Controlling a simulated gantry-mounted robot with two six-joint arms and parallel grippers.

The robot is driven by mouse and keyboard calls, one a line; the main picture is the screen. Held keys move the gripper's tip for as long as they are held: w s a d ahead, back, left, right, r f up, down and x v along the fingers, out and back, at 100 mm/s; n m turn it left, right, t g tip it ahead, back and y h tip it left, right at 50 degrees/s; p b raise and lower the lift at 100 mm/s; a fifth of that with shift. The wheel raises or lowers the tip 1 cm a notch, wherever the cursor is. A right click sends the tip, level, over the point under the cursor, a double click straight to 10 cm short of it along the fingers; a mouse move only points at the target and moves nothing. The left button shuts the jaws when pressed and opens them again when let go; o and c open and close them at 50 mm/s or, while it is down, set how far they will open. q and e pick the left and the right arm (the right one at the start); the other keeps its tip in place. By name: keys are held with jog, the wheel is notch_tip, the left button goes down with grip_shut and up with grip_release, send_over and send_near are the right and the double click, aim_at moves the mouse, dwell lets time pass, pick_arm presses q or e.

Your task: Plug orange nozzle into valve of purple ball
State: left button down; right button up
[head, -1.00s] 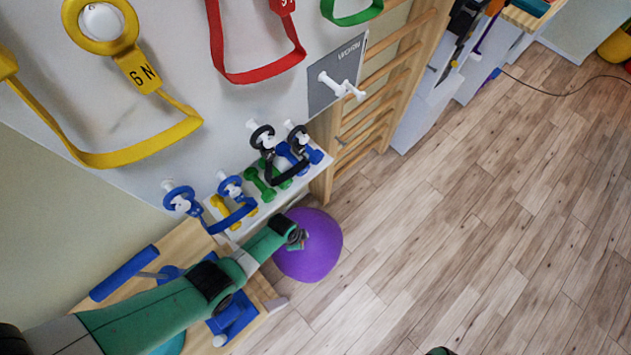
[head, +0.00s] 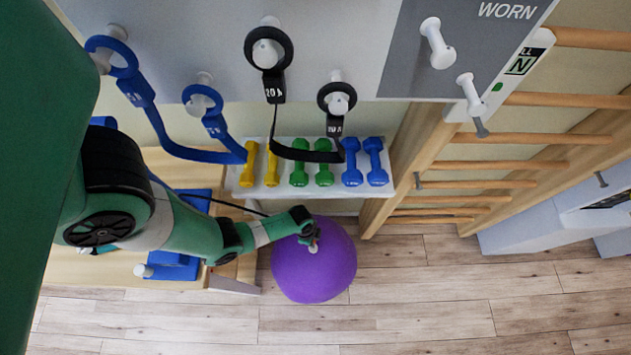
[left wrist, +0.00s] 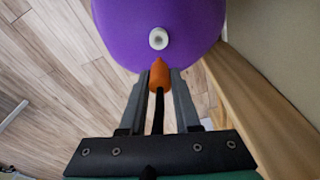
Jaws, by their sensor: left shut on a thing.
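The purple ball (head: 314,270) rests on the wooden floor below the dumbbell shelf. In the left wrist view the purple ball (left wrist: 190,22) fills the top, with its white round valve (left wrist: 158,38) facing me. My left gripper (head: 312,238) is at the ball's upper side in the head view. In the left wrist view it (left wrist: 159,84) is shut on the orange nozzle (left wrist: 159,73), which has a black hose behind it. The nozzle's tip points at the valve and sits just below it in the picture, apart from the valve opening. My right gripper is not in view.
A white shelf (head: 238,182) with yellow, green and blue dumbbells (head: 299,163) is above the ball. Wooden wall bars (head: 480,184) stand to the right. A wooden bench (head: 110,280) with blue items is at left. The floor (head: 450,300) to the right is clear.

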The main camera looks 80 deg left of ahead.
pick_arm(q)
jog(key=shift+f+b, duration=3.25)
jog(key=shift+f, duration=0.1)
jog(key=shift+f+b, duration=1.3)
jog(key=shift+f, duration=0.15)
jog(key=c, duration=0.5)
grip_release()
jog(key=shift+c, duration=0.2)
notch_tip(320, 180, up, 7)
jog(key=p, duration=0.7)
jog(key=shift+r, duration=0.1)
